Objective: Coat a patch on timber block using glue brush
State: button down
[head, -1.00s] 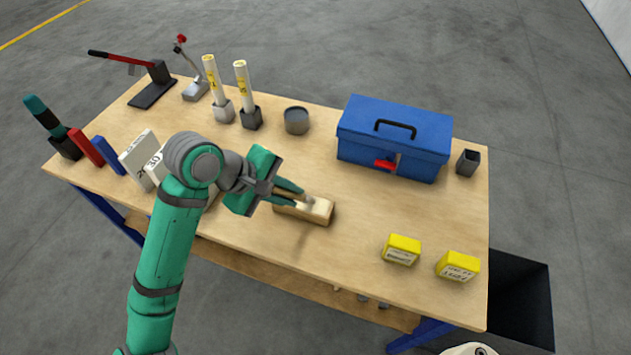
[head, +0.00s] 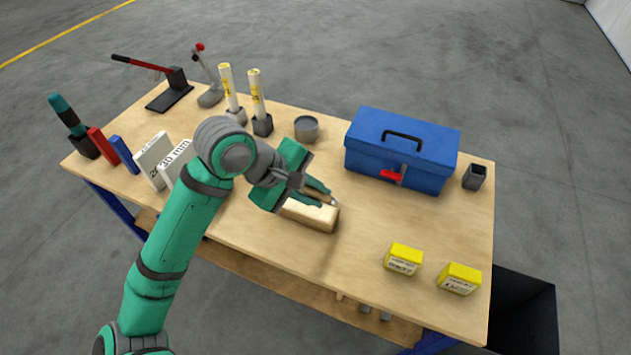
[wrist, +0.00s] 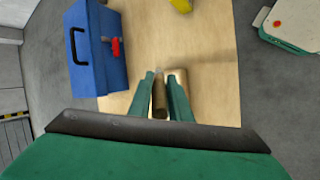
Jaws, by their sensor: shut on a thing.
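The timber block (head: 318,217) is a pale wooden bar lying on the front middle of the workbench. In the wrist view the block (wrist: 183,78) shows partly, behind the right finger. My gripper (head: 322,193) is just above the block, shut on the glue brush (head: 334,201), whose tip is by the block's right end. In the wrist view my gripper (wrist: 160,85) has the brush's brown handle (wrist: 159,104) between its two green fingers. I cannot tell whether the bristles touch the wood, and no coated patch can be made out.
On the workbench (head: 265,240), a blue toolbox (head: 400,160) stands behind and right of the block. A grey round pot (head: 307,130) is behind it. Two yellow boxes (head: 404,257) (head: 460,278) sit front right. White boxes (head: 153,160) stand left, partly behind my arm.

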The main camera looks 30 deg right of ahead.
jog(key=shift+r, duration=1.9)
